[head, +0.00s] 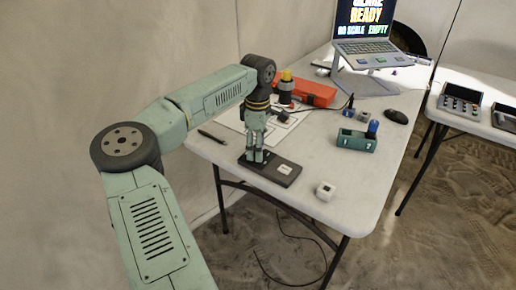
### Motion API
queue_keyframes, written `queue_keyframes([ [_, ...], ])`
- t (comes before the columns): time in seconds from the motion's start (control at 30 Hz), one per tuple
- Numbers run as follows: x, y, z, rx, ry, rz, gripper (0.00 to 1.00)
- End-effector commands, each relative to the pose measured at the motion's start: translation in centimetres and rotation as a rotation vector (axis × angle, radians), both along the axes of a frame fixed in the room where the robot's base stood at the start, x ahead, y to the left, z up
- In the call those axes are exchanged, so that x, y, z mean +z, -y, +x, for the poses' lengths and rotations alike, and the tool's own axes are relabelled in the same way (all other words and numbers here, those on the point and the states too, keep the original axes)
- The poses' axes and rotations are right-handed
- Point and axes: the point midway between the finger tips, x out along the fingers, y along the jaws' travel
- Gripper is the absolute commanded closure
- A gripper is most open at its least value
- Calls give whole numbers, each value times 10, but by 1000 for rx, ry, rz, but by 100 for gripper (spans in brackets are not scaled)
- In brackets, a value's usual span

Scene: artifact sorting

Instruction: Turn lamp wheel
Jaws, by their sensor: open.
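My gripper (254,158) points down over the left end of a flat dark base (288,179) with a white label, near the table's front-left edge. The fingers are open, and their tips are at or just above the base. I cannot tell whether they touch it. No wheel can be made out; the gripper hides the left part of the base. A dark cylinder with a yellow top (287,76) stands behind my gripper. I cannot tell whether it is a lamp.
On the white table (330,150) are a red case (317,93), white sheets (285,128), a pen (211,136), a green holder (356,141), a small white cube (325,191), a black mouse (396,117) and a laptop on a stand (366,50). The table's front right is mostly clear.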

Motion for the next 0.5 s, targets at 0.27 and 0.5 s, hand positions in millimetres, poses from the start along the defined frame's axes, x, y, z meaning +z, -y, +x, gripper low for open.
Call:
queue_keyframes([
  [0.27,59,0,1,0,3,1,47],
  [0.5,98,1,0,0,2,0,47],
])
